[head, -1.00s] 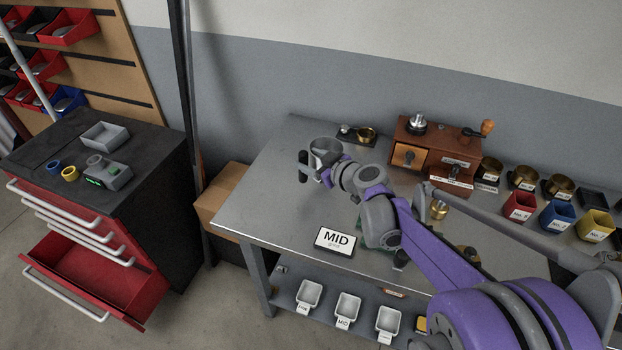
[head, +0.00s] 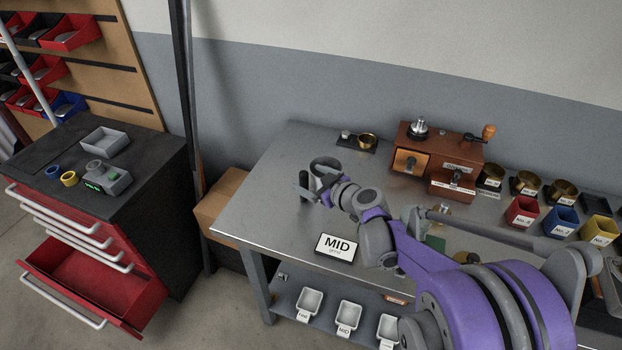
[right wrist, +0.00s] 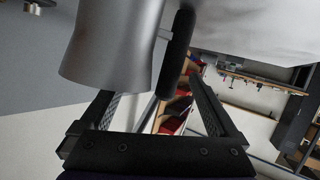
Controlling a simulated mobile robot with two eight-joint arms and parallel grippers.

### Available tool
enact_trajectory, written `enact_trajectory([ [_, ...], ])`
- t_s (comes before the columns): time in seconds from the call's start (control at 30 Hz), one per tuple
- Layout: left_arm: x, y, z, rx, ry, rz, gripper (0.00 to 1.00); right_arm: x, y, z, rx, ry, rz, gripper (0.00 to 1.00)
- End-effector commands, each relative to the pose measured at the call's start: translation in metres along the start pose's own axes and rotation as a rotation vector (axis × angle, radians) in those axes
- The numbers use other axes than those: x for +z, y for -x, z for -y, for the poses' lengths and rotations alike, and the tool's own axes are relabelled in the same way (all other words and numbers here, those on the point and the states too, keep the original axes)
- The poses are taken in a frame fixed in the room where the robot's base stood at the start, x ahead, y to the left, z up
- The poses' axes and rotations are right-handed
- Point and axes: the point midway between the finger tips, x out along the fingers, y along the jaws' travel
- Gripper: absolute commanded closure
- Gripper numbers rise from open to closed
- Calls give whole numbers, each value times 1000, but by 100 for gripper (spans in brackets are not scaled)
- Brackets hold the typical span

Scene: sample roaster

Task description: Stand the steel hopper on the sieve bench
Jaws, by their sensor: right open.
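The steel hopper (head: 326,164) is a grey, open-topped flared cup with a black upright handle (head: 303,184) on its left side. It appears upright at the left part of the steel bench (head: 262,205); its foot is hidden by my arm. My right gripper (head: 313,193) is at the handle, beside the cup. In the right wrist view the hopper (right wrist: 112,48) fills the upper left and its handle (right wrist: 178,55) lies by the mouth of my open right gripper (right wrist: 155,88). My left gripper is out of view.
A MID sign (head: 337,247) stands at the bench's front edge. A wooden grinder (head: 410,160), brass sieves (head: 527,180) and coloured cups (head: 560,220) stand to the right. A black-topped red cabinet (head: 60,200) is at left. Bench left of the hopper is clear.

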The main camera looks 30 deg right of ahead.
Motion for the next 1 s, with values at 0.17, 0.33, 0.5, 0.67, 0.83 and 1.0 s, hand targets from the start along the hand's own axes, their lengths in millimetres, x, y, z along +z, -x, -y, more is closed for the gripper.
enact_trajectory([
  [0.17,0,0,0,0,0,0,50,0,2,0,0,0,0,4],
  [0.33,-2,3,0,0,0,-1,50,0,24,-1,3,-1,1,4],
  [0.5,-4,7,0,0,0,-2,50,-1,62,-1,4,-1,0,4],
  [0.67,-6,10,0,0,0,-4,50,-1,93,-1,3,-1,0,4],
  [0.83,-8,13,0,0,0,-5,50,-1,114,-1,3,-1,0,4],
  [1.0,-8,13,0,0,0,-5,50,0,120,0,-1,0,1,4],
])
